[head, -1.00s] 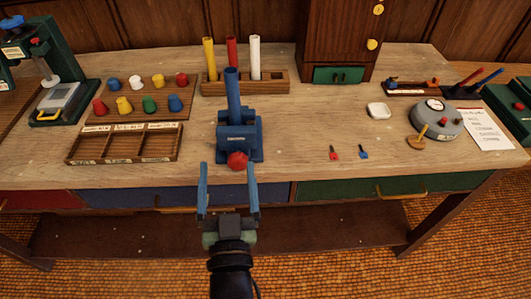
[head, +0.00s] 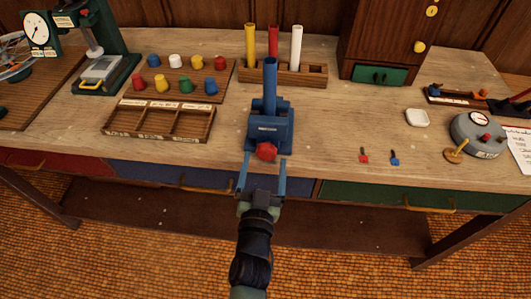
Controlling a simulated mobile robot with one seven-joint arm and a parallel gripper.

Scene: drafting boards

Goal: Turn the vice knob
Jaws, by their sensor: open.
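The blue vice (head: 270,128) stands at the front edge of the workbench and holds an upright blue tube (head: 270,82). Its red knob (head: 266,151) faces me at the front, near the bench edge. My gripper (head: 264,160) is open, with its two blue fingers pointing at the knob. The fingertips are close to the knob, one to its lower left and one to its lower right. I cannot tell whether they touch it. Nothing is held between the fingers.
A sorting tray (head: 158,137) and a board of coloured caps (head: 181,76) lie to the left. A wooden rack (head: 283,74) with yellow, red and white tubes stands behind the vice. Small red and blue pieces and a grey round device (head: 478,134) lie to the right.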

